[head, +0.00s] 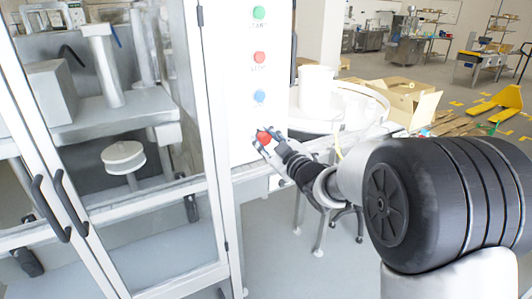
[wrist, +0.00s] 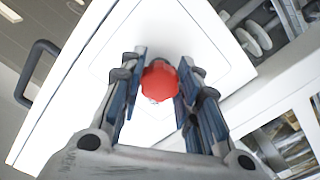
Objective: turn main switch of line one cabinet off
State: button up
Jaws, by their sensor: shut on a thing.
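The main switch is a red, scalloped knob (head: 264,138) on the white cabinet panel, below the column of push buttons. In the wrist view the red knob (wrist: 160,82) sits in front of a pale square plate (wrist: 205,65) on the white panel. My gripper (head: 268,142) is at the panel, with its fingers around the knob. In the wrist view my gripper (wrist: 162,72) has one finger on each side of the knob and is shut on it. I cannot read the knob's on or off marking.
Green (head: 259,12), red (head: 259,58) and blue (head: 259,95) buttons are above the knob. Glass doors with black handles (head: 70,203) are at the left. A round table (head: 310,125) with a white tub (head: 316,90) stands behind the gripper. Cardboard boxes (head: 405,100) are beyond.

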jog(key=shift+f+n+b, duration=0.1)
jog(key=shift+n+b, duration=1.2)
jog(key=o, duration=1.1)
jog(key=shift+c, duration=0.2)
jog(key=v, duration=1.2)
jog(key=shift+d, duration=0.15)
